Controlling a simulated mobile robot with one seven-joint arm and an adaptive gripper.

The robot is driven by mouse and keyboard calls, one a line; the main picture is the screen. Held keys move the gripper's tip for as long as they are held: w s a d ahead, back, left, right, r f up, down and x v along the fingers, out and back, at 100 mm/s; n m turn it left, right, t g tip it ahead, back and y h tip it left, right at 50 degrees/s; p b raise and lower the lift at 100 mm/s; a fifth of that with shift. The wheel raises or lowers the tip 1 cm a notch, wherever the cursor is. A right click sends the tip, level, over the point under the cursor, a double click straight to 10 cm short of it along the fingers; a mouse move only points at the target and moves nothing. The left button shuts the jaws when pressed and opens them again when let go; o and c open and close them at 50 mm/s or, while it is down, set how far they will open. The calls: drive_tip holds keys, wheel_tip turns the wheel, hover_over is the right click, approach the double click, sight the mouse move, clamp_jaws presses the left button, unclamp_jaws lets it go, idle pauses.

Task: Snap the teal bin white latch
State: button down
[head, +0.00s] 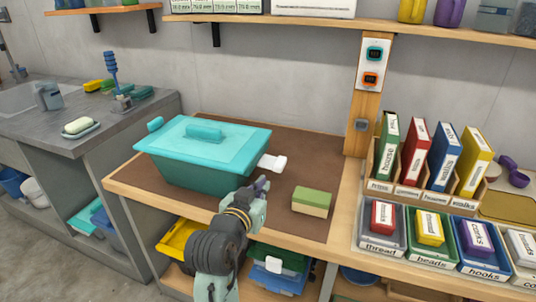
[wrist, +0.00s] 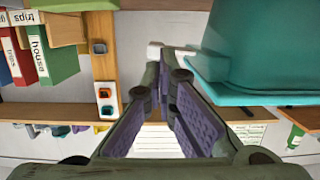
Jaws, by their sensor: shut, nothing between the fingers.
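The teal bin (head: 190,165) stands on the brown mat, its lid (head: 225,140) on top with a raised teal handle. A white latch (head: 273,162) sticks outward from the bin's right side. My gripper (head: 262,184) is shut and empty, just in front of the latch and close to the bin's right front corner. In the wrist view, which is upside down, my purple-padded fingers (wrist: 168,65) converge near the white latch (wrist: 155,49), with the bin (wrist: 265,40) at the right. I cannot tell whether the fingertips touch the latch.
A green and tan block (head: 312,202) lies on the mat (head: 290,150) right of my gripper. Labelled trays (head: 382,243) and upright coloured boxes (head: 420,150) fill the right side. A wooden post (head: 358,140) with switches stands behind. Mat is clear between bin and post.

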drive_tip(key=shift+w+d+f+b, duration=0.15)
drive_tip(key=shift+w+f+b, duration=0.3)
drive_tip(key=shift+f, duration=0.2)
drive_tip(key=shift+w+d+f+b, duration=0.1)
drive_tip(key=shift+w+f+b, duration=0.2)
drive_tip(key=shift+w+f, duration=0.25)
drive_tip(key=shift+x, duration=3.7)
drive_tip(key=shift+s+d+r+p, duration=0.1)
drive_tip(key=shift+d+r+p, duration=0.15)
drive_tip(key=shift+r+p, duration=0.45)
drive_tip(key=shift+s+d+r+p, duration=0.15)
drive_tip(key=shift+d+r+p, duration=0.15)
drive_tip(key=shift+r+p, duration=0.35)
wheel_tip(320, 180, up, 6)
drive_tip(key=p, duration=0.4)
hover_over(278, 170)
drive_tip(key=a, duration=0.3)
drive_tip(key=shift+w+a+r, duration=0.1)
drive_tip(key=shift+w+a, duration=0.1)
drive_tip(key=shift+w, duration=0.15)
drive_tip(key=c, duration=2.4)
unclamp_jaws()
drive_tip(key=c, duration=2.1)
unclamp_jaws()
